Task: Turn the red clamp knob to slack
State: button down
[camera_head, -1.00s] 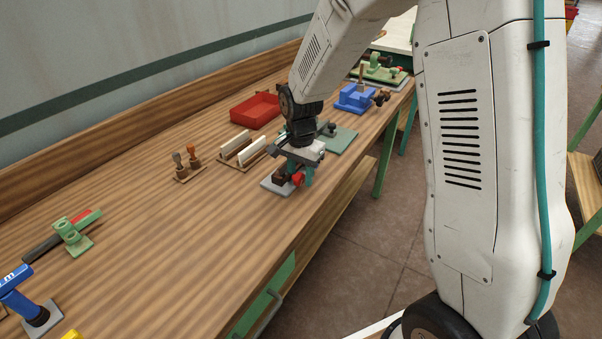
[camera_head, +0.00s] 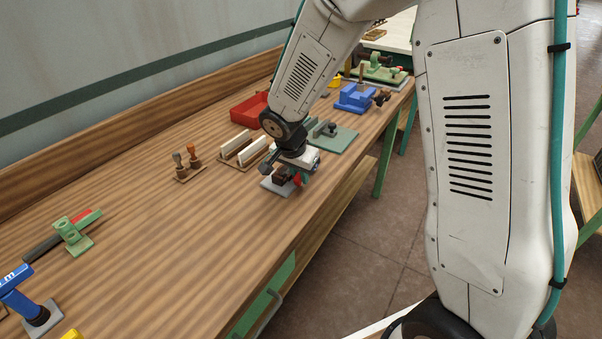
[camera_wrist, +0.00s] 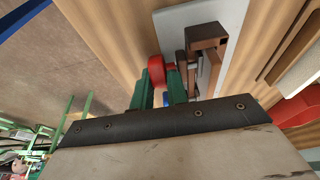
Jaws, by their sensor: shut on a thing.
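The red clamp knob (camera_wrist: 157,70) sits at the side of a dark brown clamp (camera_wrist: 205,40) on a light grey plate (camera_wrist: 232,12) at the bench's front edge. My gripper (camera_wrist: 160,88) is shut on the knob, with its green fingers on either side of it in the wrist view. In the head view the red knob (camera_head: 297,179) shows only in part under my gripper (camera_head: 300,178). The brown clamp (camera_head: 280,176) and its plate (camera_head: 272,187) show beside it. The gripper hides much of the knob.
A rack with pale boards (camera_head: 236,144) stands left of the clamp. A green plate (camera_head: 345,138) and a blue block fixture (camera_head: 355,97) lie farther along the bench. A red bin (camera_head: 246,110) is behind. The bench middle is clear.

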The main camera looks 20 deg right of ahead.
jog(key=t+h, duration=0.1)
jog(key=a+t+h, duration=0.1)
jog(key=h, duration=0.1)
jog(key=shift+s+t, duration=0.15)
jog(key=shift+t, duration=0.15)
jog(key=t+h, duration=0.1)
jog(key=h, duration=0.1)
jog(key=t+h, duration=0.1)
jog(key=shift+a+f+t+h, duration=0.1)
jog(key=shift+a+t+h, duration=0.05)
jog(key=shift+t+h, duration=0.2)
jog(key=shift+h, duration=0.25)
jog(key=c, duration=1.4)
grip_release()
jog(key=shift+a, duration=0.1)
jog(key=shift+s, duration=0.1)
jog(key=v, duration=0.7)
jog(key=shift+s+a, duration=0.1)
jog(key=shift+s, duration=0.05)
